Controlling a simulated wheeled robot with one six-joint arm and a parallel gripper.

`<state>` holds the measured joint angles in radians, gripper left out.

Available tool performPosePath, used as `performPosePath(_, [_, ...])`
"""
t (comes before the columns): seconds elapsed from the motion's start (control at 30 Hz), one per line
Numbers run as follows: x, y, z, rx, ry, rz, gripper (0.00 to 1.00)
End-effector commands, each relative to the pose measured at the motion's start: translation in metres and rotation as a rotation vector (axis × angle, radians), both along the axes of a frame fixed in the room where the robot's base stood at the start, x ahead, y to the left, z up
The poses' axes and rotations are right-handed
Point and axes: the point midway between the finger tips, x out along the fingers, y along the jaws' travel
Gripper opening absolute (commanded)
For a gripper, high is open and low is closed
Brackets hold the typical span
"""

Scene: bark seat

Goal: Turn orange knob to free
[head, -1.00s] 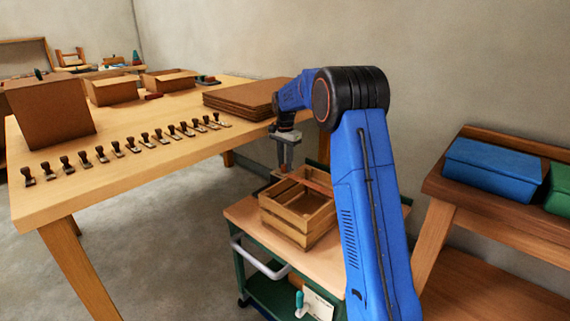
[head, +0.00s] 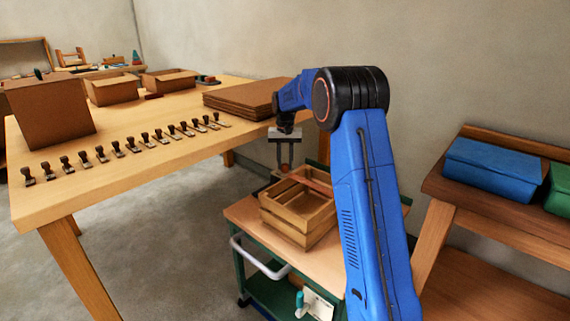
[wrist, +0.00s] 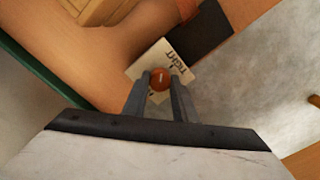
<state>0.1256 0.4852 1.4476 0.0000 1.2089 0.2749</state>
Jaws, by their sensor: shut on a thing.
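The orange knob (wrist: 160,80) is round and sits between my fingertips in the wrist view. It has a small pale mark on its top. A pale plate (wrist: 150,62) lies under it, with the word "TIGHT" readable beside the knob. No "free" marking can be made out. My gripper (wrist: 160,76) is shut on the knob, one finger on each side. In the head view my gripper (head: 284,168) points down just behind the wooden crate, and the plate is hidden there.
The slatted wooden crate (head: 281,221) stands on the cart top (head: 246,213), close in front of my gripper. The long table (head: 150,168) with a row of stamps and a cardboard stack (head: 240,98) is to the left. A blue box (head: 492,168) sits on the right bench.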

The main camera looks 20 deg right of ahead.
Motion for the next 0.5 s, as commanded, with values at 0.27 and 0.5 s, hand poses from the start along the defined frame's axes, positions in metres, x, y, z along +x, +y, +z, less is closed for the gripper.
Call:
performPosePath(0.27, [0.0001, 0.0, 0.0003, 0.0, -0.001, 0.262, 0.03])
performPosePath(0.5, [0.0001, 0.0, 0.0003, 0.0, -0.001, 0.49, 0.03])
